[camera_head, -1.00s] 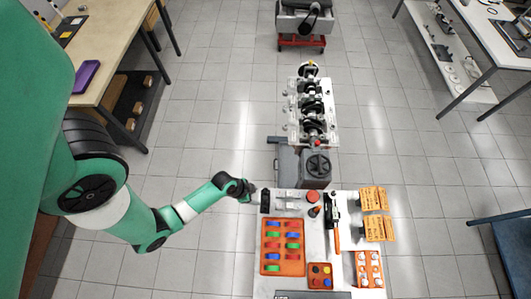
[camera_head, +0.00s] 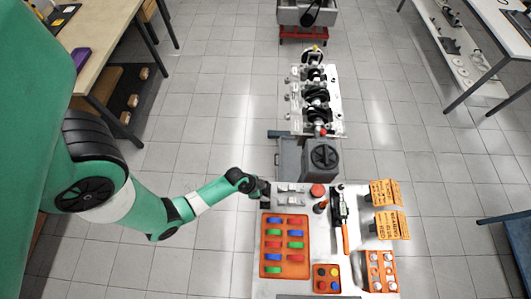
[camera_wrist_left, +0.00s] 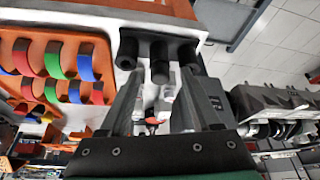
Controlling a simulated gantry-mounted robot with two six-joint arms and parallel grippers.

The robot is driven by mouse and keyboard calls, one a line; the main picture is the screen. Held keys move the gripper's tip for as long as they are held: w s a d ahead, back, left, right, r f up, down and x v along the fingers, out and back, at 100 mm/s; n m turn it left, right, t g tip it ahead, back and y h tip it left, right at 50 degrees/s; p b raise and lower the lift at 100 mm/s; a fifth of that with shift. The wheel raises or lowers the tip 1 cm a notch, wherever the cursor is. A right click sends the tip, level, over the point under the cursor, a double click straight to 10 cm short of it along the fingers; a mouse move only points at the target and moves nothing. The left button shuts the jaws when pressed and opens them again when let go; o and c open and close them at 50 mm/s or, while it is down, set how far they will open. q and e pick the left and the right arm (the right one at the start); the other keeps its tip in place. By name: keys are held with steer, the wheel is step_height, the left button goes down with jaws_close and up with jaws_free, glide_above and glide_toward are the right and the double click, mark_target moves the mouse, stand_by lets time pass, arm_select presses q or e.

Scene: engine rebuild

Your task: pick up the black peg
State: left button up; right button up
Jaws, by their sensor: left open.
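Black pegs show side by side at the top of the left wrist view: a left one (camera_wrist_left: 128,53), a middle one (camera_wrist_left: 159,68) and a right one (camera_wrist_left: 190,58). They are at the edge of the white table (camera_wrist_left: 107,28). My left gripper (camera_wrist_left: 163,82) is open and empty. Its fingertips point toward the pegs, with the middle one lined up between them; I cannot tell whether they touch. In the head view, my left gripper (camera_head: 262,189) is at the table's far left corner and mostly hides the dark pegs there. My right gripper is not in view.
An orange tray (camera_head: 285,232) of coloured half-rings lies near the gripper on the table. Small metal parts (camera_head: 290,192) and a red round part (camera_head: 317,190) sit to its right. Open floor lies left.

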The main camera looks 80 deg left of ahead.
mark_target(264, 192)
arm_select(q)
steer(key=shift+r, duration=0.1)
jaws_close()
stand_by(0.3)
step_height(264, 192, up, 10)
steer(key=p, duration=1)
